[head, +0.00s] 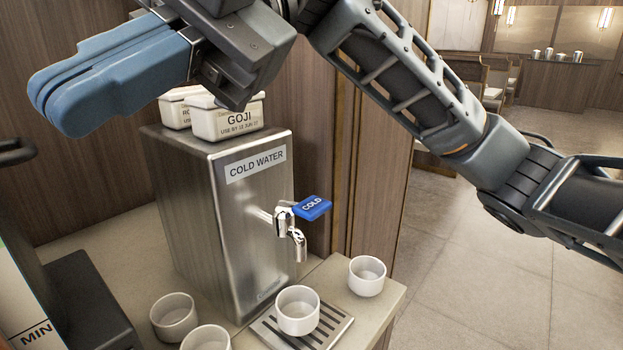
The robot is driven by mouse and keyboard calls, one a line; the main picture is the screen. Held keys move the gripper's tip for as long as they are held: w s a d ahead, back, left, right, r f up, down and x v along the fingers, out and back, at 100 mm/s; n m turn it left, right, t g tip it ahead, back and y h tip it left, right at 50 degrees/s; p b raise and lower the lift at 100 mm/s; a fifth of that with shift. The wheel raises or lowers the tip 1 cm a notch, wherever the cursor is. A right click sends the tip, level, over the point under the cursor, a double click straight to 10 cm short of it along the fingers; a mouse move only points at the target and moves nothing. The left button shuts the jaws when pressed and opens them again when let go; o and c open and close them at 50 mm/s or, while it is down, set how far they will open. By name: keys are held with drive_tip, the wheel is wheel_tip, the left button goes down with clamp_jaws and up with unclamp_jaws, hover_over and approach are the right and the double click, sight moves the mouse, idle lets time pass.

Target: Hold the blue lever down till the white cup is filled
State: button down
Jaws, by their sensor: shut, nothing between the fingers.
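The blue lever (312,207), marked COLD, sticks out from the tap (297,243) on the front of the steel cold water dispenser (249,225). A white cup (298,311) stands upright on the drip tray (338,329) below the spout. I see no stream of water, and the level inside the cup cannot be told. My gripper (52,105) is at the upper left, above and left of the dispenser and well apart from the lever. Its blue fingers are shut with nothing between them.
Another white cup (367,276) stands right of the tray, and two more (173,317) stand at the front left. White tubs, one marked GOJI (226,118), sit on the dispenser. A dark appliance (85,300) is at the left edge. Wood panelling stands behind.

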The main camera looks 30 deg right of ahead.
drive_tip(key=w+d+f+m+t+h, duration=0.2)
drive_tip(key=w+d+m+t+h, duration=0.25)
drive_tip(key=d+h, duration=0.2)
wheel_tip(320, 180, up, 3)
drive_tip(key=m+t+h, duration=0.2)
drive_tip(key=m+h, duration=0.4)
hover_over(311, 204)
drive_tip(key=shift+d+f, duration=0.1)
drive_tip(key=shift+f, duration=0.1)
drive_tip(key=shift+f, duration=0.15)
wheel_tip(311, 204, down, 14)
drive_tip(key=shift+r+p, duration=0.1)
drive_tip(key=shift+p, duration=0.95)
